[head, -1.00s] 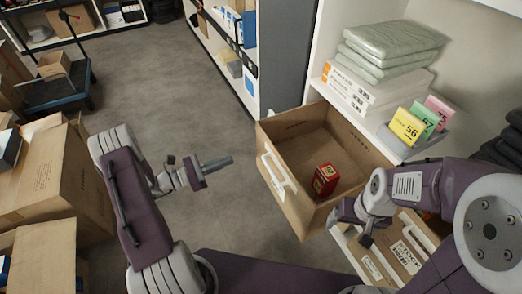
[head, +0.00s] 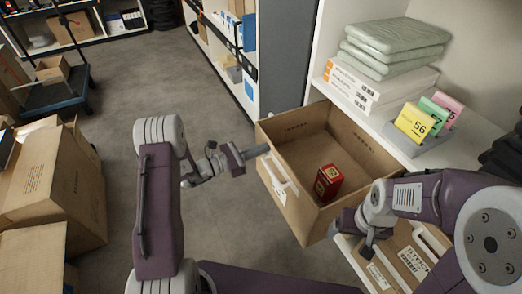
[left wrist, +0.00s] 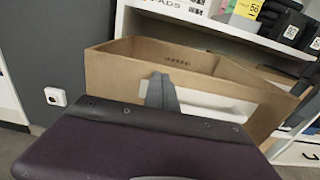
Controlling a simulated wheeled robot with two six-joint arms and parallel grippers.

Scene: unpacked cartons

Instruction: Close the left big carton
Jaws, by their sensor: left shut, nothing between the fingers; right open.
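The left big carton (head: 292,205) is a brown open-topped box, pulled out of the shelf like a drawer, with a white handle (head: 278,176) on its front. It also shows in the left wrist view (left wrist: 112,75). A small red box (head: 328,184) lies inside it. My left gripper (head: 262,150) is shut and empty, close to the carton's front face near the handle; I cannot tell whether it touches. Its fingers (left wrist: 162,95) overlap the front panel in the left wrist view. My right gripper (head: 364,243) is open beside the carton's right corner.
A second carton (head: 412,258) with a white handle is to the right, partly hidden by my right arm. The shelf above holds grey-green packs (head: 390,50) and numbered cards (head: 415,122). Other cartons (head: 45,190) stand at the left. Floor between is clear.

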